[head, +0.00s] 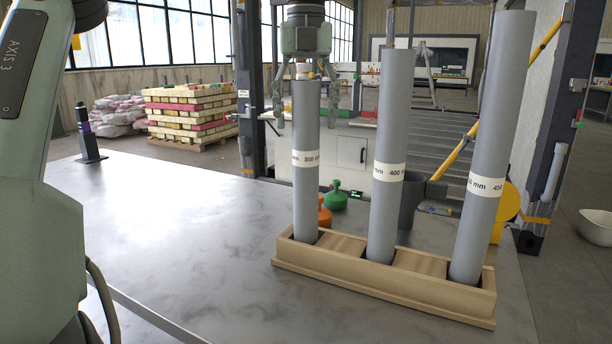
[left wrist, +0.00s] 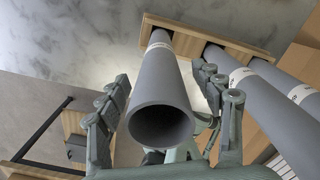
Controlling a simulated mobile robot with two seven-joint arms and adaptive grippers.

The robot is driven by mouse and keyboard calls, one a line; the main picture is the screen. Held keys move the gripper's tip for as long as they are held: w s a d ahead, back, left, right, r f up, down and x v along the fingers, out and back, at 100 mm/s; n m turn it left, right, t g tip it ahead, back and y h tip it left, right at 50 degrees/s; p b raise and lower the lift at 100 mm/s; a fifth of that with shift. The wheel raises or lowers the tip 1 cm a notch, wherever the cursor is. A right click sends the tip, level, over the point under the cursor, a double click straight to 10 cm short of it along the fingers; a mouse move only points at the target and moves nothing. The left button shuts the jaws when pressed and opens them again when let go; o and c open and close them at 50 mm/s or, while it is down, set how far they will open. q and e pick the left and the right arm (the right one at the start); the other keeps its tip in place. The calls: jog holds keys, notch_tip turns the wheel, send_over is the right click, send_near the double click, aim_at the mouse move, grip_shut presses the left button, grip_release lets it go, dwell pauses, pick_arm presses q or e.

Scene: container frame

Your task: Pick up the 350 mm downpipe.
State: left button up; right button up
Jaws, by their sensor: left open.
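The 350 mm downpipe (head: 306,200) is a grey tube with a white label band, upright in the left slot of a wooden rack (head: 400,295) on the metal table. My left gripper (head: 305,112) points down over its top, open, with one finger on each side of the pipe. In the left wrist view, the open mouth of the pipe (left wrist: 161,122) lies between the spread fingers (left wrist: 160,84), and gaps show on both sides. The 400 mm downpipe (head: 389,140) and the 450 mm downpipe (head: 486,170) stand to its right. My right gripper is out of view.
A green bottle (head: 336,197) and an orange one (head: 324,216) stand behind the rack, near a dark grey cylinder (head: 411,200). A black post (head: 87,135) stands at the table's far left. The table's left part (head: 180,220) is clear.

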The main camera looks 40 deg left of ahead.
aim_at(306, 133)
pick_arm(q)
notch_tip(306, 133, down, 4)
jog(key=shift+r, duration=0.25)
grip_shut()
dwell(0.3)
